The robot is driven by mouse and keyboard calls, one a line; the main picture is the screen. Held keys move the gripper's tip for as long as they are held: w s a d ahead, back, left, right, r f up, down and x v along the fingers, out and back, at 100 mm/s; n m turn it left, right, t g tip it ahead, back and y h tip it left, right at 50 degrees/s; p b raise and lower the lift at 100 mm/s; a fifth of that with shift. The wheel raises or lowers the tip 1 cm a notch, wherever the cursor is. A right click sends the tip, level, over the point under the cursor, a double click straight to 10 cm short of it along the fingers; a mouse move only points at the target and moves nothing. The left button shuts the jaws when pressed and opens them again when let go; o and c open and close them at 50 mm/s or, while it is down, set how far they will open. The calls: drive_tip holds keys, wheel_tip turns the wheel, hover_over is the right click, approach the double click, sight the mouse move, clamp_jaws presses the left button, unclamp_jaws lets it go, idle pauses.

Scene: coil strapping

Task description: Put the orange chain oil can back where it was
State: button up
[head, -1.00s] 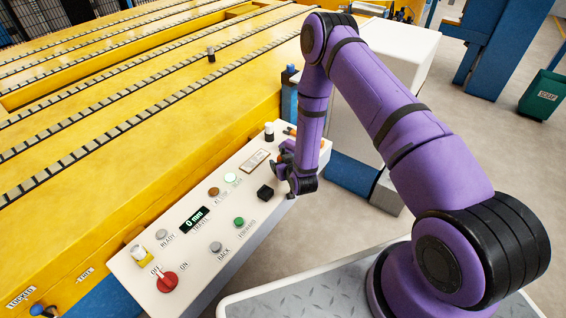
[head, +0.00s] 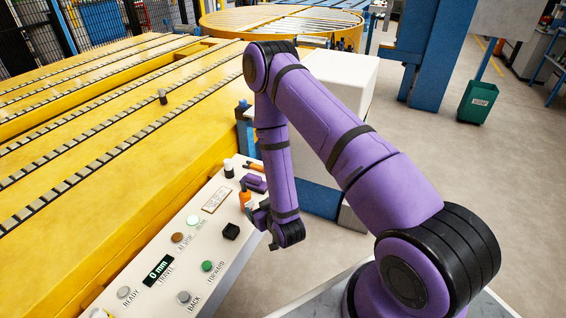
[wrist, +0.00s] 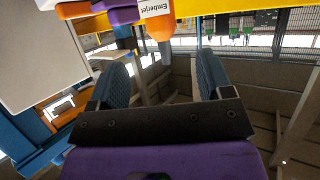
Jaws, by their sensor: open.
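The orange chain oil can (head: 244,200) stands on the far right part of the pale control panel in the head view. In the wrist view an orange container with a white "Emberjet" label (wrist: 156,18) shows at the top edge, partly cut off, and looks like the same can. My gripper (head: 262,230) is beside the panel's right edge, nearer the camera than the can. In the wrist view its two fingers (wrist: 162,82) are apart with nothing between them. The can lies beyond the fingertips, apart from them.
A white-capped dark bottle (head: 228,168), a purple item (head: 256,183) and an orange-handled tool (head: 254,166) are close to the can. The yellow conveyor (head: 100,150) lies behind.

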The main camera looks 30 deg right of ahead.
drive_tip(key=w+r+g, duration=0.1)
drive_tip(key=w+r, duration=0.2)
drive_tip(key=r, duration=0.4)
drive_tip(key=w+r+g, duration=0.1)
drive_tip(key=w+r, duration=0.2)
drive_tip(key=r, duration=0.5)
wheel_tip(320, 180, up, 15)
drive_tip(key=s+d+g, duration=0.2)
drive_tip(key=s+d, duration=0.1)
drive_tip(key=s+d+r+g, duration=0.2)
drive_tip(key=s+r, duration=0.9)
drive_tip(key=r, duration=0.2)
drive_tip(key=s+r+g, duration=0.1)
drive_tip(key=s+r, duration=0.2)
drive_tip(key=s, duration=0.6)
drive_tip(key=s+d+r+g+h, duration=0.1)
drive_tip(key=s+r, duration=0.3)
drive_tip(key=s, duration=0.5)
drive_tip(key=shift+s+m, duration=0.25)
drive_tip(key=shift+m, duration=0.15)
